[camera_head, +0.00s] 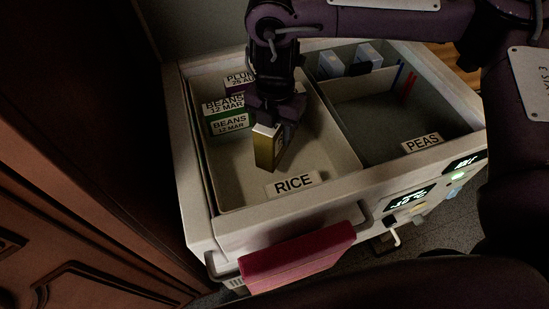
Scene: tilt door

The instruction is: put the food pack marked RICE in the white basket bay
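A yellow-olive food pack (266,152) with a pale top stands roughly upright in the left bay of the open drawer. No word is readable on it. My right gripper (275,118) reaches down over the bay and its fingers are closed about the upper part of the pack. The fingers partly hide the pack, and I cannot tell whether its bottom touches the floor. The left bay, a white basket (235,188), has a RICE label (293,183) on its front wall. My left gripper is not in view.
Green BEANS packs (230,123) and a purple pack (238,78) stand at the basket's back left. The right bay, with a PEAS label (422,142), holds pale blue packs (331,64) at the back. A red cloth (297,259) hangs at the front. A wooden door (70,190) is at left.

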